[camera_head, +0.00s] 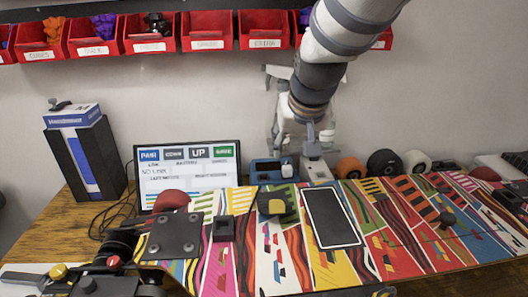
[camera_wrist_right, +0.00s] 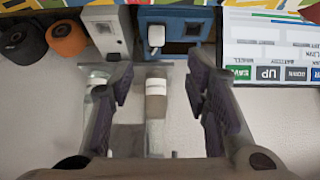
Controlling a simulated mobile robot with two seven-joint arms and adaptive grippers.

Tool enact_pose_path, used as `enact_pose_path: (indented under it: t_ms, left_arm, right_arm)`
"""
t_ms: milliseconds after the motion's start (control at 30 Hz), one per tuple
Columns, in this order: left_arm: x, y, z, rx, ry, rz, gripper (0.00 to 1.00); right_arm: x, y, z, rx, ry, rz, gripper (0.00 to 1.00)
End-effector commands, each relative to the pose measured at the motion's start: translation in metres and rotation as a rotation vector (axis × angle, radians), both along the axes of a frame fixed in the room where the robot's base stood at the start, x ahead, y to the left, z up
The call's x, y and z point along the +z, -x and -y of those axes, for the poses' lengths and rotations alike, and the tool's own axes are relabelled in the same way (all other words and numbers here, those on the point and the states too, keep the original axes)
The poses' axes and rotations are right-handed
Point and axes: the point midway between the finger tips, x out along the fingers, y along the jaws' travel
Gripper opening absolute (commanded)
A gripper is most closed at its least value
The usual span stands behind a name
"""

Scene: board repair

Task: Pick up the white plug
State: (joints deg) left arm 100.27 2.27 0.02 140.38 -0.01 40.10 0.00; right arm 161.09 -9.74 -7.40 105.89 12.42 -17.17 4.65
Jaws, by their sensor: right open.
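The white plug (camera_wrist_right: 156,37) is in the blue device (camera_wrist_right: 176,30) in the right wrist view, beside a dark square opening. In the head view the blue device (camera_head: 264,171) stands on the bench behind the patterned board, and the plug (camera_head: 287,170) shows small at its right side. My right gripper (camera_wrist_right: 158,82) is open, its two dark fingers spread apart. The plug lies beyond the fingertips, between them in the picture, with no visible contact. In the head view my right gripper (camera_head: 300,135) hangs above the device, partly hidden by its arm. My left gripper is not in view.
A grey-white unit (camera_wrist_right: 108,32) stands close beside the blue device. Orange and black wheels (camera_head: 350,167) sit to its right. A screen (camera_head: 187,172) stands to the left. The patterned board (camera_head: 400,215) lies in front, and red bins (camera_head: 207,30) hang above.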

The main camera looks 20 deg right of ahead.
Motion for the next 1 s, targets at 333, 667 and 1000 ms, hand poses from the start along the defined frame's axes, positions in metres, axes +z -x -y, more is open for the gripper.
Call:
enact_pose_path:
  t_ms: [333,667,1000]
  left_arm:
    - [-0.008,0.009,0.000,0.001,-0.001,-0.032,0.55]
    - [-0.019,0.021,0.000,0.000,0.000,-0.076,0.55]
    - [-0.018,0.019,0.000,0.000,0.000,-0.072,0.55]
  right_arm:
    - [-0.059,-0.033,0.010,-0.002,-0.001,-0.009,0.43]
    - [-0.099,-0.063,0.022,-0.001,-0.001,-0.007,0.43]
    - [-0.096,-0.064,0.022,-0.001,-0.001,-0.001,0.16]
